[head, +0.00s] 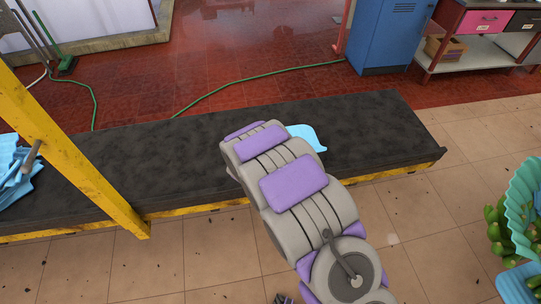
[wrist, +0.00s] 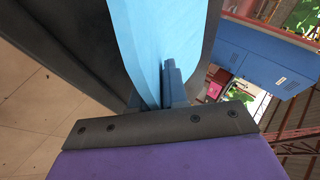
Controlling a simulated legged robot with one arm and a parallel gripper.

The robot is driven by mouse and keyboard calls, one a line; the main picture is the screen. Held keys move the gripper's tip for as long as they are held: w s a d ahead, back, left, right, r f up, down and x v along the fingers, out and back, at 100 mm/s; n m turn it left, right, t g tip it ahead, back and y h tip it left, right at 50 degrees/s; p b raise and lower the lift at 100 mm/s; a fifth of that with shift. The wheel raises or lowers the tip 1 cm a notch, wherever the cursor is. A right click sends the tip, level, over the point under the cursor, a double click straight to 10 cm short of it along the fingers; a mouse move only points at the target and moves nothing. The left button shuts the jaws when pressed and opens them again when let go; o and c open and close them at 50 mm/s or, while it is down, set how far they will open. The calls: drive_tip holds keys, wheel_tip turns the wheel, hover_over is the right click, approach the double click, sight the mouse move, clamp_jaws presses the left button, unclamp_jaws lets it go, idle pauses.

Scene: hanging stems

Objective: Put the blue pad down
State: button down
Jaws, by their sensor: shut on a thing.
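The light blue pad (head: 307,136) shows in the head view just past the end of my arm, over the black bench top (head: 375,130). Most of it is hidden behind my arm. In the wrist view the pad (wrist: 150,40) stretches up and away from my gripper (wrist: 153,92), which is shut on its near edge. A blue-grey finger shows on the pad's right side. The head view does not show the fingers. I cannot tell whether the pad touches the bench.
Several light blue pads (head: 14,170) lie at the bench's left end. A yellow post (head: 70,160) stands in front there. Green bananas (head: 505,235) with a teal pad (head: 524,195) are at the right. A blue cabinet (head: 391,35) stands behind. The bench's right part is clear.

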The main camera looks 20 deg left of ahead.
drive_tip(key=w+a, duration=0.2)
drive_tip(key=w, duration=0.1)
drive_tip(key=shift+f, duration=0.15)
drive_tip(key=shift+f+b, duration=0.8)
drive_tip(key=shift+f, duration=1)
drive_tip(key=c, duration=1.1)
unclamp_jaws()
drive_tip(key=shift+c, duration=0.2)
drive_tip(key=shift+r, duration=0.1)
drive_tip(key=p+v, duration=0.2)
drive_tip(key=v, duration=1)
